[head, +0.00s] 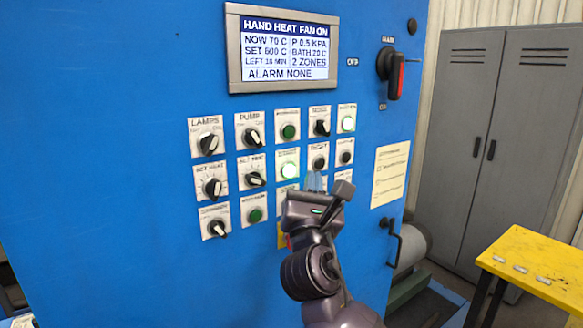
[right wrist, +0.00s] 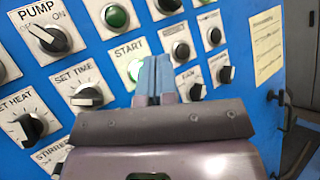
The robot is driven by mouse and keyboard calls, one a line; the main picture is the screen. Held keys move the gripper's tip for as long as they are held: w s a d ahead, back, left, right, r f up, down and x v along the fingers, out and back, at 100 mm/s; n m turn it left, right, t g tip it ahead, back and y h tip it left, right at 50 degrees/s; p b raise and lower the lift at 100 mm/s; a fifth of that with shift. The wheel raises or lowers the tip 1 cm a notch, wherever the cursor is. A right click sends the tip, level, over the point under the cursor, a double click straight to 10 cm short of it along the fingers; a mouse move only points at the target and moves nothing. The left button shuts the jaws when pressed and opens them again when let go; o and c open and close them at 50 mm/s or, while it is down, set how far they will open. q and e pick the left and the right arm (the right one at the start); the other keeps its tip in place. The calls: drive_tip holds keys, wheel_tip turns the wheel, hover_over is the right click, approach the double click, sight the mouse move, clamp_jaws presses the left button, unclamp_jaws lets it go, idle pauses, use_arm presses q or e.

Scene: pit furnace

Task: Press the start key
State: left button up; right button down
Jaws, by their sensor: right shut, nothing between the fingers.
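The start key (head: 289,170) is a round green button on a white plate in the middle row of the blue panel. In the head view it looks brightly lit. In the right wrist view the START label reads above the green key (right wrist: 135,70). My right gripper (head: 314,182) is shut and empty, its blue fingers pointing at the panel. In the head view the fingertips are just below and right of the key. In the right wrist view the fingertips (right wrist: 154,62) overlap the right side of its plate. I cannot tell whether they touch the panel. My left gripper is not in view.
Other knobs and buttons surround the key, including the pump knob (head: 253,137) and another green button (head: 288,132). A display (head: 285,48) reads "HAND HEAT FAN ON" and "ALARM NONE". A red-and-black switch handle (head: 393,73) juts out at right. A yellow table (head: 535,262) stands right.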

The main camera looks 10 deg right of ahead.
drive_tip(key=shift+s+d, duration=0.25)
drive_tip(key=shift+s, duration=0.5)
wheel_tip(320, 180, down, 10)
drive_tip(key=w+a+r+m+g+y, duration=0.1)
drive_tip(key=w+a+m+y, duration=0.1)
drive_tip(key=m+y, duration=0.95)
drive_tip(key=s+d+f+m+g+h+b, duration=0.1)
drive_tip(key=s+d+f+m+g, duration=0.1)
drive_tip(key=f+m, duration=0.55)
drive_tip(key=s+d+f+m+g+h, duration=0.25)
drive_tip(key=f+m, duration=0.25)
drive_tip(key=f, duration=0.5)
drive_tip(key=s+d+f+m+g+b, duration=0.1)
drive_tip(key=s+d+f, duration=0.3)
drive_tip(key=s+f, duration=0.7)
drive_tip(key=s+d+f+m+g+h, duration=0.1)
drive_tip(key=s+d+f+m+g, duration=0.2)
drive_tip(key=s+f, duration=0.8)
wheel_tip(320, 180, down, 2)
drive_tip(key=shift+d+m+g+b, duration=0.4)
drive_tip(key=shift+d+g, duration=0.1)
drive_tip(key=shift+g, duration=0.15)
